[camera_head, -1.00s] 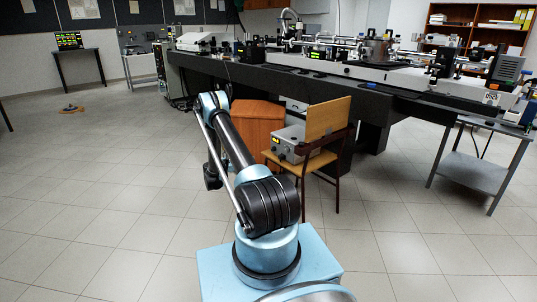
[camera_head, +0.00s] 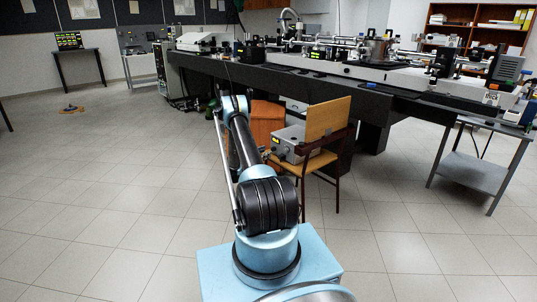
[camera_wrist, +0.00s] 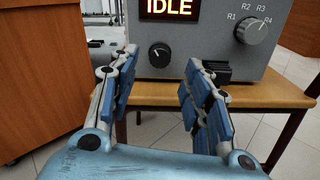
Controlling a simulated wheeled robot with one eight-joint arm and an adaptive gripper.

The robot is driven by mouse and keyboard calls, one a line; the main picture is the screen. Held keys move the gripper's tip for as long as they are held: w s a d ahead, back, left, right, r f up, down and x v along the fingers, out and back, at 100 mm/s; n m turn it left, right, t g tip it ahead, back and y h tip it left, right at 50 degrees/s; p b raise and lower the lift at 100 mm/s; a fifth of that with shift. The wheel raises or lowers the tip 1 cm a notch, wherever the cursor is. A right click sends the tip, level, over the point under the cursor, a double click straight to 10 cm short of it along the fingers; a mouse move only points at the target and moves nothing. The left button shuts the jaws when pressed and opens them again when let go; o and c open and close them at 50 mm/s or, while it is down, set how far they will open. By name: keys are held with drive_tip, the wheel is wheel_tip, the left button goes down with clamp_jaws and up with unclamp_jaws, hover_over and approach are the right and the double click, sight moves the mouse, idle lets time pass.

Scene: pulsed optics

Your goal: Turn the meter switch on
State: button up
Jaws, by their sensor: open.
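The meter (camera_wrist: 215,40) is a grey box on a wooden chair (camera_wrist: 255,96). In the wrist view its lit display (camera_wrist: 168,9) reads IDLE. A black knob with a white pointer line (camera_wrist: 159,55) sits below the display. A larger grey dial (camera_wrist: 257,30) marked R1 to R4 is at the upper right of its face. My gripper (camera_wrist: 155,75) is open and empty, its blue-padded fingers either side of the black knob in the picture. Whether they reach it cannot be told.
An orange-brown wooden cabinet (camera_wrist: 50,70) stands close on the left of my gripper; it also shows in the head view (camera_head: 266,122). The long dark optical table (camera_head: 300,82) runs behind the chair. The tiled floor in front is clear.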

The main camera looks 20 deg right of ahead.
sight(272, 150)
drive_tip(key=shift+x, duration=2)
clamp_jaws()
